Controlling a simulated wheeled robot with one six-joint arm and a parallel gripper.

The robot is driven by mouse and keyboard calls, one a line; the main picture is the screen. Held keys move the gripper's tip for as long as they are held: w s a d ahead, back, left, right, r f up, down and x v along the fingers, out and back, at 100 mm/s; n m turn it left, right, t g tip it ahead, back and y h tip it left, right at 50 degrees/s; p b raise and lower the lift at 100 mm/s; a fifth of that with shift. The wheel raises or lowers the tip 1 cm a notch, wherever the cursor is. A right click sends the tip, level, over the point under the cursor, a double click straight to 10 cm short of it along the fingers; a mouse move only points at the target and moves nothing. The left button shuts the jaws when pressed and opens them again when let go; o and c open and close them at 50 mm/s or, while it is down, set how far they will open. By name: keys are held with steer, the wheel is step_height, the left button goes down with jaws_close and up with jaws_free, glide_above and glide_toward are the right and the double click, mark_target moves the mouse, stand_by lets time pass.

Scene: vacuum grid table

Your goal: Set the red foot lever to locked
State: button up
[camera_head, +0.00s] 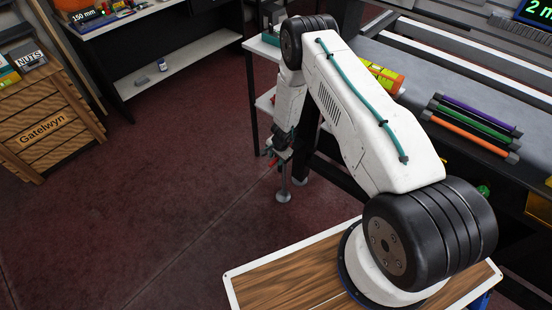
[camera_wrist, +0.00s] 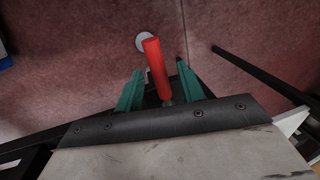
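The red foot lever (camera_wrist: 155,68) shows in the wrist view as a red bar on a dark stem, with its far end over a pale round foot (camera_wrist: 143,41). My gripper (camera_wrist: 160,70) is open, with one green finger on each side of the lever and a visible gap to both. I cannot tell whether the lever lies at the same depth as the fingertips. In the head view, my gripper (camera_head: 275,155) is low by the table legs, and a small bit of red (camera_head: 271,161) shows beside it. The lever is mostly hidden there.
The round metal foot (camera_head: 283,197) stands on the dark red floor below my gripper. The grey table (camera_head: 430,75) holds several coloured rods (camera_head: 470,130) at the right. A dark table leg (camera_wrist: 255,70) crosses the wrist view's right. Open floor (camera_head: 150,200) lies to the left.

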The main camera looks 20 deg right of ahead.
step_height(320, 180, up, 8)
steer(key=s, duration=0.1)
steer(key=shift+s+d+f, duration=0.2)
steer(key=shift+d, duration=0.15)
steer(key=shift+a, duration=0.1)
stand_by(0.4)
